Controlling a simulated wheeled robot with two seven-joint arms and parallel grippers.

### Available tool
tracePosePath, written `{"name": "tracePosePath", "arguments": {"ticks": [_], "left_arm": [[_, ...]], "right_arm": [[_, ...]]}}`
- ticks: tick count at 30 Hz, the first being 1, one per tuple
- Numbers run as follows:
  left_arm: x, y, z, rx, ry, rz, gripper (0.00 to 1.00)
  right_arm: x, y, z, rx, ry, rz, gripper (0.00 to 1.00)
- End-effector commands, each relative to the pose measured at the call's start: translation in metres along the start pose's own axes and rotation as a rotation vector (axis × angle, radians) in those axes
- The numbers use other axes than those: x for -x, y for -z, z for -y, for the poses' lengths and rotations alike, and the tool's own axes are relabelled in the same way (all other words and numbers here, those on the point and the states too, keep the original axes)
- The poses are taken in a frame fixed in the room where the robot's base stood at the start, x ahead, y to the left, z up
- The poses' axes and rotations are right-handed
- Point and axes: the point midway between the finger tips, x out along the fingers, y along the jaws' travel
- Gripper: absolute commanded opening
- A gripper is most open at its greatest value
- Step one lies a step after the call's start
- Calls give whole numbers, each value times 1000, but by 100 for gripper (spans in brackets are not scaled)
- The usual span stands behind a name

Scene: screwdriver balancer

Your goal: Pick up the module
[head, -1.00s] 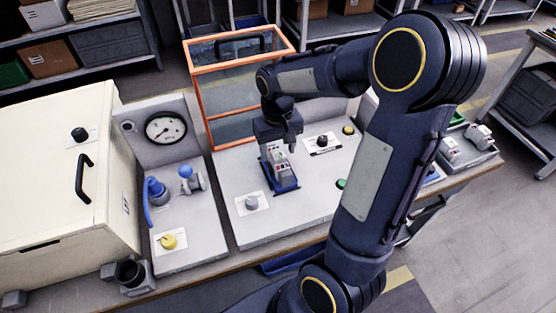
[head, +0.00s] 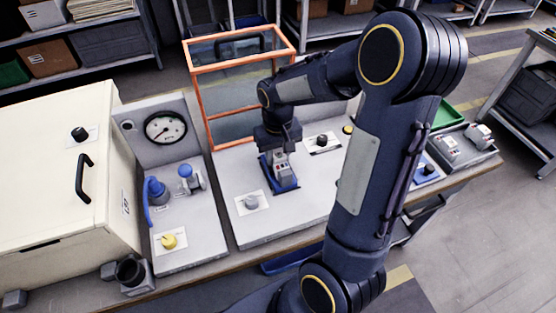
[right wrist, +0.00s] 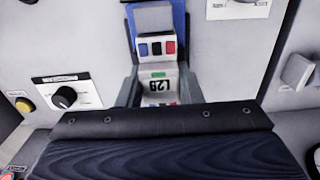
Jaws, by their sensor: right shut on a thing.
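The module (head: 281,170) is a small grey block with coloured parts, on a blue base (head: 291,187) on the light grey panel. In the right wrist view the module (right wrist: 157,72) shows a green patch, the upside-down marking "L28", and dark, blue and red blocks. My right gripper (head: 278,148) is over the module from above, its fingers at the module's two sides and shut on it. The fingers also show at both sides of the module in the right wrist view (right wrist: 158,88). My left gripper is not in view.
An orange-framed clear guard (head: 240,75) stands behind the panel. A grey knob (head: 251,202) is in front of the module and a black knob (head: 322,140) to its right. A green tray (head: 447,117) is at right.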

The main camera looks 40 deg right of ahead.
Motion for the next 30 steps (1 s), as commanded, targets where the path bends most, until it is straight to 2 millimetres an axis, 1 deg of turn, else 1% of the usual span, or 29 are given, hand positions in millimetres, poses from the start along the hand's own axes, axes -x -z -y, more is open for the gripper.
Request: {"name": "tracePosePath", "arguments": {"ticks": [5, 8, 11, 18, 21, 25, 30], "left_arm": [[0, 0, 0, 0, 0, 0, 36], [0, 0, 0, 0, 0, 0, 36], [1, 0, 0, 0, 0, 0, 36], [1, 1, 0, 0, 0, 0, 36], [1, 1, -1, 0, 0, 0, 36], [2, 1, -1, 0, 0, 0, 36], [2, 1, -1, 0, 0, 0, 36]], "right_arm": [[1, 0, 0, 0, 0, -2, 0], [8, 1, 0, 0, 1, -5, 0], [24, 2, 0, 0, 2, -8, 0], [73, 1, 0, 1, 1, -7, 0], [88, 1, 0, 0, 1, -5, 0], [98, 0, 0, 0, 0, -2, 0], [101, 0, 0, 0, 0, -1, 0]]}}
